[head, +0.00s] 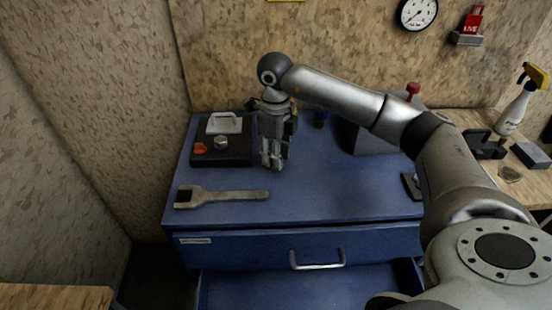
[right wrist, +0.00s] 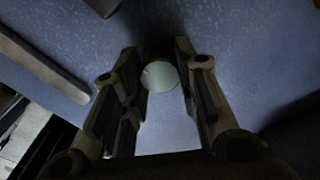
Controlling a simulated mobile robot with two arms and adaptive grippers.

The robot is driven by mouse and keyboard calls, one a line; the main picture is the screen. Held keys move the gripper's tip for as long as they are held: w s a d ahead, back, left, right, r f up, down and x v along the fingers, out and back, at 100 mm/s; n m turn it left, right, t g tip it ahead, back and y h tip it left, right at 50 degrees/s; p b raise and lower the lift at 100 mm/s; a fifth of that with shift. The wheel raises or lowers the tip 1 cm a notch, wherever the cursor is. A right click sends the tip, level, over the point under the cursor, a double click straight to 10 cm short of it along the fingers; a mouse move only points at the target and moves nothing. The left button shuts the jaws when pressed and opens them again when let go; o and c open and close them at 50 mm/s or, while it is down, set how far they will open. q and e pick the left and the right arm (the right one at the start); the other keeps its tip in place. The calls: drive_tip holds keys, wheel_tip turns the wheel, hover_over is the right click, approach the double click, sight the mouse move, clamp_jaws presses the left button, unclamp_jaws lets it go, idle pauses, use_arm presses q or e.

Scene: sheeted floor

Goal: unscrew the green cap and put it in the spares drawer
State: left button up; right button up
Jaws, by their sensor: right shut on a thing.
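My right gripper (head: 272,165) points down over the blue cabinet top (head: 340,190), right of the black block. In the right wrist view its fingers (right wrist: 160,80) are shut on a pale green round cap (right wrist: 160,76). Blue surface shows around the cap; I cannot tell its height above it. The cap is not distinguishable in the head view. Below the cabinet's top drawer front (head: 250,248), which has a handle and a small unreadable label, a lower drawer (head: 300,292) stands open. Its visible inside is empty. My left gripper is not in view.
A large wrench (head: 222,197) lies near the front left of the top. A black block (head: 235,157) behind it carries a metal nut, an orange piece and a handled plate. A grey unit with a red knob (head: 412,90) stands right. A spray bottle (head: 513,112) stands farther right.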

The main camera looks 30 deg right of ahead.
clamp_jaws()
drive_tip(key=shift+f+n+b, duration=0.1)
drive_tip(key=shift+n+b, duration=0.2)
drive_tip(key=shift+n, duration=0.7)
drive_tip(key=n, duration=0.4)
drive_tip(key=shift+b, duration=0.4)
drive_tip(key=n, duration=0.4)
drive_tip(key=shift+n+b, duration=0.3)
drive_tip(key=shift+b, duration=0.1)
drive_tip(key=n, duration=0.3)
drive_tip(key=shift+o, duration=2)
unclamp_jaws()
drive_tip(key=shift+n+b, duration=0.3)
drive_tip(key=shift+n, duration=0.3)
clamp_jaws()
drive_tip(key=shift+r, duration=0.25)
